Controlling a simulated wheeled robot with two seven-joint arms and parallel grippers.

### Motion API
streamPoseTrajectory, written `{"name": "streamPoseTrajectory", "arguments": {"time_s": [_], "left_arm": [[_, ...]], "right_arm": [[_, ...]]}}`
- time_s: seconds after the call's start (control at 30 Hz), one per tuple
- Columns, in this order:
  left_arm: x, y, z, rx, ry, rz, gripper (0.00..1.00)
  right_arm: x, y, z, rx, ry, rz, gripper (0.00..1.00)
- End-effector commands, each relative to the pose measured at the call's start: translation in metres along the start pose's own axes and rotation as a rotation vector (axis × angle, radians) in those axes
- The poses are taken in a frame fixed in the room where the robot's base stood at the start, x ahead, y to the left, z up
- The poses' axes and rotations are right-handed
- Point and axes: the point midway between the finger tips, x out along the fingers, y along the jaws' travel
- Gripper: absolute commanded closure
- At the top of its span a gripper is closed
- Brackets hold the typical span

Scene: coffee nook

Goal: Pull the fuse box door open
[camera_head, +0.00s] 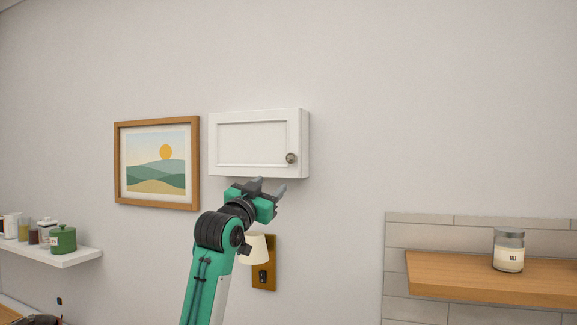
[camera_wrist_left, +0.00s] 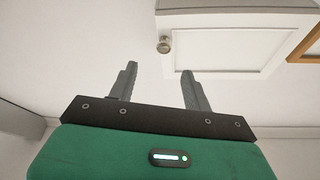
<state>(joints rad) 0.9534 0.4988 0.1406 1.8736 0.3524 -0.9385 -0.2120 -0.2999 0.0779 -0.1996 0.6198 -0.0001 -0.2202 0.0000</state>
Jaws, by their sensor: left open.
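The fuse box (camera_head: 250,142) is a white cabinet on the wall with a framed door that is shut. Its round metal knob (camera_head: 291,158) sits at the door's lower right corner. My left gripper (camera_head: 270,185) is open and empty, just below the box and a little below the knob. In the left wrist view the door (camera_wrist_left: 225,45) shows at the upper right, and the knob (camera_wrist_left: 164,46) lies beyond the fingertips (camera_wrist_left: 158,72), between them in the picture and apart from them. My right gripper is not seen.
A wood-framed picture (camera_head: 119,165) hangs left of the box. A wall lamp (camera_head: 262,280) is below, behind my arm. A white shelf (camera_head: 75,259) with jars is at left; a wooden shelf (camera_head: 450,280) with a jar (camera_head: 508,252) is at right. The wall right of the box is clear.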

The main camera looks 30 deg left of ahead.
Motion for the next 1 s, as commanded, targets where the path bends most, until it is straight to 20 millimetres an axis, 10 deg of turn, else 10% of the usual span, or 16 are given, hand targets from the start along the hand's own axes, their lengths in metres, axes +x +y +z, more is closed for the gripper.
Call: {"name": "streamPoseTrajectory", "arguments": {"time_s": [1.0], "left_arm": [[0.133, -0.011, -0.017, -0.004, 0.022, -0.011, 0.50]], "right_arm": [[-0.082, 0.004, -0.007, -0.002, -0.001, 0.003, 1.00]]}}
